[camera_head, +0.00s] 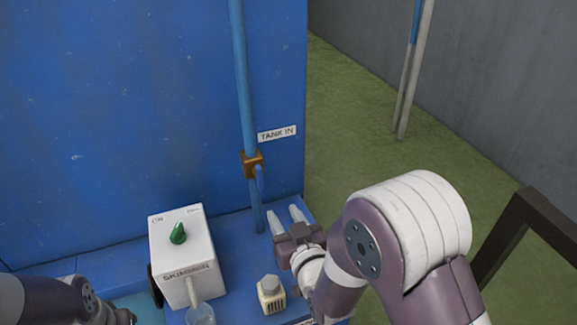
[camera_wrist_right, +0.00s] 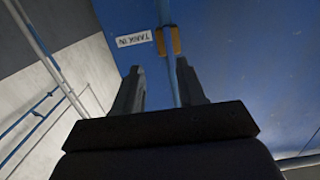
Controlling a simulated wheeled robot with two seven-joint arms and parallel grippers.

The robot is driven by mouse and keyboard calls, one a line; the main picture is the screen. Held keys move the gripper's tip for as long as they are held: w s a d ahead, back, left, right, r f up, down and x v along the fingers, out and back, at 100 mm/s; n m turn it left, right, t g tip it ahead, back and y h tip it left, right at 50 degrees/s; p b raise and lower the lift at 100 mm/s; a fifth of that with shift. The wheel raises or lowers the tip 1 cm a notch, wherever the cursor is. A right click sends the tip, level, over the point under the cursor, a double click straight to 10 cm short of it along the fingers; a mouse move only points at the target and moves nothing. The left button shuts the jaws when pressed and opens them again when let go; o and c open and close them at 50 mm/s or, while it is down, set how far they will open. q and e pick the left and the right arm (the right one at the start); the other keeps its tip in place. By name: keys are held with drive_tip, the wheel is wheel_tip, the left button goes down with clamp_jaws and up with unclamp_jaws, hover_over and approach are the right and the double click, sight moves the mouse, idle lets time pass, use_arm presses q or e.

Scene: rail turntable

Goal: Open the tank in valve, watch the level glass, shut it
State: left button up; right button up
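The tank in valve (camera_head: 252,165) is a brass body on a vertical blue pipe (camera_head: 241,70), with a blue lever (camera_head: 260,184) hanging down from it. A white TANK IN label (camera_head: 277,133) sits to its right. My right gripper (camera_head: 285,214) is open and empty, below and slightly right of the valve, apart from it. In the right wrist view the brass valve (camera_wrist_right: 168,41) and pipe show beyond the two spread fingers (camera_wrist_right: 161,85). My left arm (camera_head: 60,300) enters at the lower left; its fingers are not clearly seen. I cannot make out a level glass.
A white skimmer box (camera_head: 183,262) with a green knob (camera_head: 178,233) stands left of the right gripper. A small cream fitting with a grey cap (camera_head: 271,293) and a clear cup (camera_head: 201,315) are near the front. Green floor (camera_head: 345,130) is open at right, with a dark frame (camera_head: 530,225).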

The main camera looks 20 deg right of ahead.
sight(261, 176)
drive_tip(key=shift+t, duration=0.6)
drive_tip(key=w, duration=0.4)
drive_tip(key=w+a+r+p, duration=0.1)
drive_tip(key=w, duration=0.2)
drive_tip(key=w+r+p, duration=0.1)
drive_tip(key=w, duration=0.3)
drive_tip(key=shift+w+a+r, duration=0.2)
drive_tip(key=shift+w+a, duration=0.35)
drive_tip(key=shift+w, duration=0.3)
use_arm(q)
drive_tip(key=shift+a+r, duration=0.65)
drive_tip(key=shift+r, duration=0.35)
use_arm(e)
drive_tip(key=shift+w+d, duration=0.1)
drive_tip(key=shift+d, duration=0.1)
